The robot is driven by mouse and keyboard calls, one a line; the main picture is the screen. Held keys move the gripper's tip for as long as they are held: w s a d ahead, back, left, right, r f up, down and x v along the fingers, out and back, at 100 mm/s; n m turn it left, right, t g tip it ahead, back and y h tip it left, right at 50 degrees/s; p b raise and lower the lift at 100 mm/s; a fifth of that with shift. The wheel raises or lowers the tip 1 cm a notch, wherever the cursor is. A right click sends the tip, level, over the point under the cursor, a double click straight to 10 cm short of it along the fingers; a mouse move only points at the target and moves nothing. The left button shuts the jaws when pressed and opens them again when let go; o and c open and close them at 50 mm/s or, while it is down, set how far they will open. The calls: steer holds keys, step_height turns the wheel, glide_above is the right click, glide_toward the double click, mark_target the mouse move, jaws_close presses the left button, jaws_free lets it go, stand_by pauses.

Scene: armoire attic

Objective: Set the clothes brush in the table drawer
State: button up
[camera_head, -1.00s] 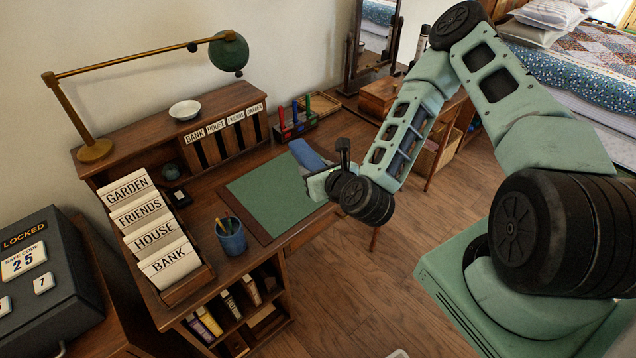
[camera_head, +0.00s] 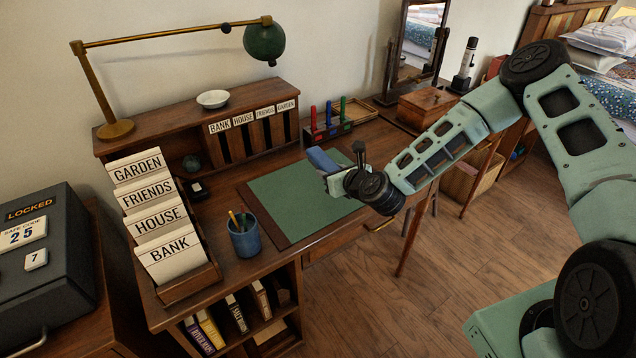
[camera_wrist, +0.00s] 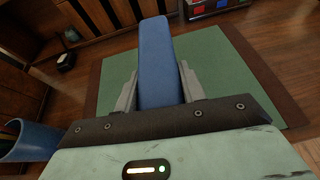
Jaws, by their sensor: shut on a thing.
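A blue, flat, oblong thing, which I take for the clothes brush (camera_wrist: 156,50), is between the two fingers of my gripper (camera_wrist: 158,88) in the wrist view. The gripper is shut on it, and its long end points away from the palm. In the head view the brush (camera_head: 322,160) and my gripper (camera_head: 338,178) are over the far right part of the green desk mat (camera_head: 285,205). The table drawer (camera_head: 338,240) is in the desk's front edge below the mat and looks closed. My wrist is close above its right end.
A blue pencil cup (camera_head: 243,238) stands left of the mat, near the letter rack (camera_head: 190,282). Open floor (camera_head: 440,285) lies before the desk.

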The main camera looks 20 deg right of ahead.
mark_target(325, 160)
steer(key=w, duration=0.1)
steer(key=w+r, duration=0.1)
steer(key=w+a, duration=0.1)
steer(key=shift+w+r+n+y+p, duration=0.25)
steer(key=shift+n+y+p, duration=0.1)
steer(key=shift+n+y, duration=0.05)
steer(key=f, duration=0.3)
steer(key=f+p, duration=0.1)
steer(key=f, duration=0.1)
steer(key=shift+w+f, duration=0.1)
steer(key=shift+w, duration=0.15)
steer(key=shift+f+p, duration=0.3)
steer(key=shift+f, duration=2)
steer(key=shift+f, duration=0.1)
steer(key=shift+f+b, duration=0.15)
steer(key=shift+b, duration=0.15)
steer(key=o, duration=1)
steer(key=shift+o, duration=0.2)
steer(key=shift+r, duration=0.2)
